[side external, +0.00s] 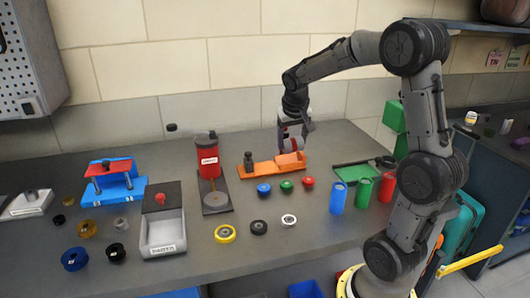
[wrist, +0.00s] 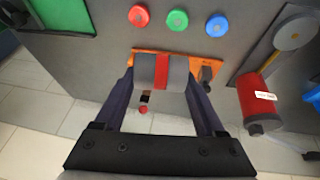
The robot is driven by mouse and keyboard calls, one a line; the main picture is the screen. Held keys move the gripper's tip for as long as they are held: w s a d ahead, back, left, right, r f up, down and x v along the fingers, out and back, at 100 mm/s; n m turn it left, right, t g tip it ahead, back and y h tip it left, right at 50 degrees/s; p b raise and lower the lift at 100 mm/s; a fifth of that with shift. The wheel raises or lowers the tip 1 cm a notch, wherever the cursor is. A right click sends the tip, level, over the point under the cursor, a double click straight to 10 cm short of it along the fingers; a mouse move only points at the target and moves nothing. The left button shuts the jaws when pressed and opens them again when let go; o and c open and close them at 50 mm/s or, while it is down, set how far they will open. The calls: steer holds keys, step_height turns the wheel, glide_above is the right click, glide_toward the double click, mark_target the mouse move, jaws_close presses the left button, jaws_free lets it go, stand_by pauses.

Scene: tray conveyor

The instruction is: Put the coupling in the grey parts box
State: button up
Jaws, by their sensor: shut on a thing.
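The coupling, a grey cylinder with a red middle band (wrist: 162,72), lies crosswise between the two fingers of my gripper (wrist: 161,85) in the wrist view. My gripper is shut on it. In the side view my gripper (side external: 293,138) points down at the right end of an orange fixture (side external: 262,168), and the coupling is mostly hidden there. It is at or just above the fixture; I cannot tell if they touch. The grey parts box (side external: 166,228), with a white label on its front, stands left of the fixture, well away from my gripper.
A red cylinder on a dark stand (side external: 217,205) rises between box and fixture. Blue, green and red buttons (side external: 286,186) sit before the fixture. Several rings (side external: 225,233) lie right of the box. A blue fixture (side external: 113,185) stands left of it. Coloured cups (side external: 362,192) stand at right.

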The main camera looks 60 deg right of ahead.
steer(key=shift+s+a+r, duration=0.1)
steer(key=shift+a, duration=0.25)
steer(key=w+a+n+t+y, duration=0.1)
steer(key=w+a+n, duration=0.15)
steer(key=a, duration=0.75)
steer(key=w+a+n+y, duration=0.2)
steer(key=a+n, duration=0.1)
steer(key=a, duration=0.8)
steer(key=w+a+n+t+y, duration=0.1)
steer(key=w+a+n, duration=0.15)
steer(key=a, duration=0.75)
glide_toward(160, 233)
steer(key=shift+w+d+f+n, duration=0.15)
steer(key=shift+w+f+n, duration=0.15)
steer(key=shift+n, duration=0.1)
steer(key=shift+w+f, duration=0.45)
steer(key=shift+f, duration=1.7)
steer(key=shift+f, duration=0.15)
